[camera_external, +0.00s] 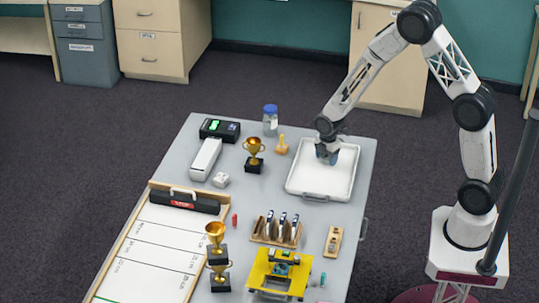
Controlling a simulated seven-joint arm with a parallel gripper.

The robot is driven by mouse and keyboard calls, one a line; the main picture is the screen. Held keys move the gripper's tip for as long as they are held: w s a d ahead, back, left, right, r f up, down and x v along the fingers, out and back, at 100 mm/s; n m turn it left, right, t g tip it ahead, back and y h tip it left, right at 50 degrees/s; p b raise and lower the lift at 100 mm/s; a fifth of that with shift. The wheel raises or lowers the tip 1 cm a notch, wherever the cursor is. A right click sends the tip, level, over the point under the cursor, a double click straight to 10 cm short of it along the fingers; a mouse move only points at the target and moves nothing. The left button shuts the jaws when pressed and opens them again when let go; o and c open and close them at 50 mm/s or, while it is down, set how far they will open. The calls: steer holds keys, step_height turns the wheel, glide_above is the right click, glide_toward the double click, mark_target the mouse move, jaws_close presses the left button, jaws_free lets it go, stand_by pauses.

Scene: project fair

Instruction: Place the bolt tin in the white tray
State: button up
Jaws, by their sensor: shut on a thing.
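The white tray (300,182) lies on the right rear part of the grey table, with a handle on its near side. My gripper (327,151) points down over the tray's rear left part. It is shut on a small blue-grey thing (327,158), which I take to be the bolt tin. The gripper hides much of it, and its label cannot be read. I cannot tell whether it touches the tray floor. The rest of the tray looks empty.
Left of the tray stand a blue-lidded jar (270,122), a small yellow-orange object (281,147) and a gold trophy (254,155). A wooden rack (277,231), a yellow stand (278,272) and a wooden block (333,241) stand nearer. The table right of the tray is clear.

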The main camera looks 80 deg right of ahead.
mark_target(325, 156)
steer(key=o, duration=1)
steer(key=shift+r, duration=0.15)
step_height(325, 156, up, 12)
steer(key=shift+r, duration=0.1)
stand_by(0.7)
